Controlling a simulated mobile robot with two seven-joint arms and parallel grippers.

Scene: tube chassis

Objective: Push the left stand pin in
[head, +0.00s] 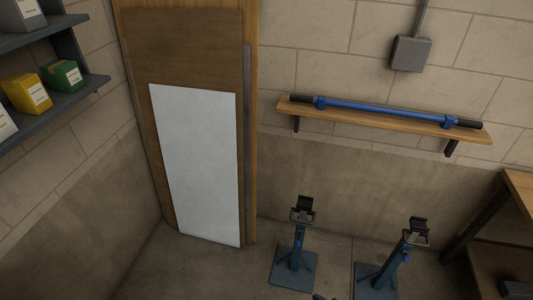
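Two blue stands with dark cradle tops stand on the floor. The left stand (297,252) is upright on a square blue base plate, with a pale wire loop around its upper part below the dark cradle (305,203). Its pin is too small to make out, so I cannot tell how far in it sits. The right stand (401,254) has a similar loop near its top. Neither of my grippers can be made out. A small dark shape at the bottom edge, between the stands, is cut off and cannot be identified.
A wooden wall shelf (375,118) holds a blue bar (385,109) with dark ends. A wooden bench (519,187) stands at the right edge. A door with a pale panel (202,160) is behind, left of the stands. Grey shelves (62,99) with boxes hang upper left. Floor left of the stands is clear.

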